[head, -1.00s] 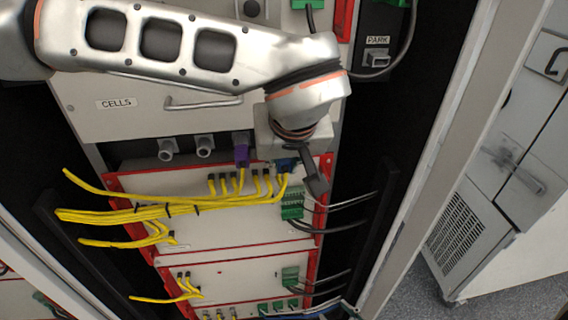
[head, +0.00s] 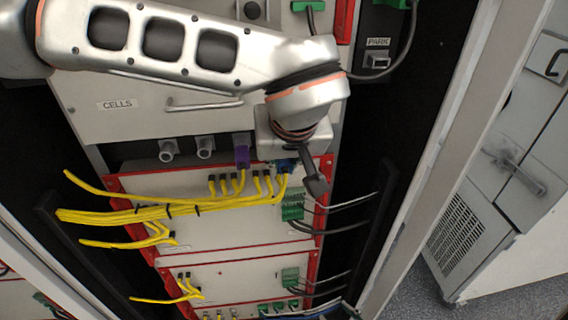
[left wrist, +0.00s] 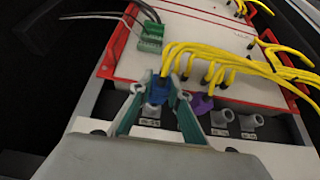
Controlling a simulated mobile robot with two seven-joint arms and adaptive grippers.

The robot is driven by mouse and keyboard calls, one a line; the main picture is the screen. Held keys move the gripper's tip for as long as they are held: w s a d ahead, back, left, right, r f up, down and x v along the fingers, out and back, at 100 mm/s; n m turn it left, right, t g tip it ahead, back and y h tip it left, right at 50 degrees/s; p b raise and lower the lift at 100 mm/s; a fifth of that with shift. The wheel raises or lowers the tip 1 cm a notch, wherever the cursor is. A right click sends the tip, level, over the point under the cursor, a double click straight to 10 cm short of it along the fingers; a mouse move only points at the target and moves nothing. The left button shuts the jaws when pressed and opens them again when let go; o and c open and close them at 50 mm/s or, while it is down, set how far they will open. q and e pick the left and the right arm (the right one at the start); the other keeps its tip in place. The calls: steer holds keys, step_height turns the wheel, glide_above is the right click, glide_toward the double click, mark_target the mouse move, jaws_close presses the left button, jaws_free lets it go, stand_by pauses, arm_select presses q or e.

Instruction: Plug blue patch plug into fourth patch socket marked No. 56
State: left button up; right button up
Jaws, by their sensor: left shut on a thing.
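My left gripper (head: 300,168) is shut on the blue patch plug (head: 286,165), which also shows between the fingertips in the left wrist view (left wrist: 157,91). A yellow cable bends away from the plug. The plug is in line with the row of patch sockets below the CELLS panel, at the fourth place. A purple plug (head: 242,156) sits in the third place. Two grey sockets (head: 167,150) (head: 205,146) to its left are empty. My right gripper is not in view.
Yellow cables (head: 150,212) run in a bundle across the red-edged module below. Green connectors (head: 292,205) with dark wires are close below the gripper. A PARK socket (head: 376,62) is on the right post. The cabinet's door frame (head: 430,150) stands further right.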

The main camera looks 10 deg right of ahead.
arm_select(q)
steer(key=shift+w, duration=1.05)
stand_by(0.6)
steer(key=o, duration=0.9)
